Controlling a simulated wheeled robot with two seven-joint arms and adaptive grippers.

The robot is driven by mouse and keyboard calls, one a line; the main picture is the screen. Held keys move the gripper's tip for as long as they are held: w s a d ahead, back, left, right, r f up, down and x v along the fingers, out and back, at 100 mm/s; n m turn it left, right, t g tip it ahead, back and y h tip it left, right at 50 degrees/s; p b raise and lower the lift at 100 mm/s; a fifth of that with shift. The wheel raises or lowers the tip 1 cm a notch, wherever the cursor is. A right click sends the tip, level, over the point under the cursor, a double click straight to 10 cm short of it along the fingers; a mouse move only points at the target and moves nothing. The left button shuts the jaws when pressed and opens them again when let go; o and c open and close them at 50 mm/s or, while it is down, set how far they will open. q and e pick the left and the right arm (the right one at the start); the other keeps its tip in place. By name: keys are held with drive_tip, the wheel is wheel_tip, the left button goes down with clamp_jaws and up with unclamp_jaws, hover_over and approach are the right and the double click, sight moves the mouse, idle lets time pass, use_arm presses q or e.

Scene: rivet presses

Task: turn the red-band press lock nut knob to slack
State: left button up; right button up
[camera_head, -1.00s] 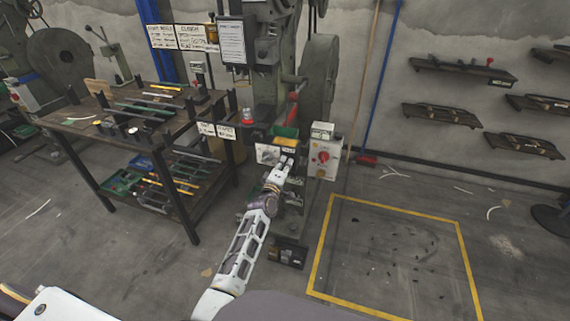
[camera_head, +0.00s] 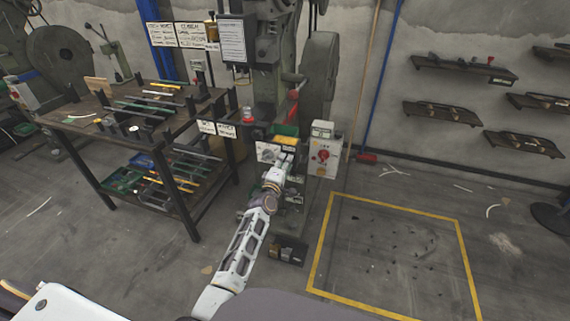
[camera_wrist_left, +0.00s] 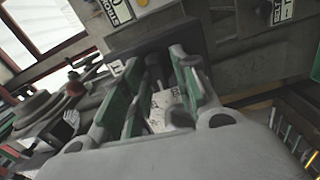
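The middle press (camera_head: 272,85) stands behind the end of my left arm. A pale front plate (camera_head: 267,152) is on its lower part. My left gripper (camera_head: 286,156) is at this plate, small and partly hidden by its own wrist. In the left wrist view its green-padded fingers (camera_wrist_left: 157,75) stand apart, pointing toward the press. A dark, short post-like part (camera_wrist_left: 154,74) shows in the gap, with a marked white plate (camera_wrist_left: 166,103) behind it. I cannot tell whether that part is the lock nut knob, or whether the fingers touch it. My right gripper is not in view.
A grey switch box with a red knob (camera_head: 323,157) is close right of the gripper. A red lever (camera_head: 293,103) is above. A workbench with tools (camera_head: 150,112) stands left. The yellow-outlined floor area (camera_head: 333,212) at right is mostly clear.

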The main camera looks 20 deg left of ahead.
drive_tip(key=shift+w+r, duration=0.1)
use_arm(q)
drive_tip(key=s, duration=1.2)
drive_tip(key=shift+a, duration=0.2)
idle(0.8)
drive_tip(key=shift+m, duration=0.3)
idle(0.3)
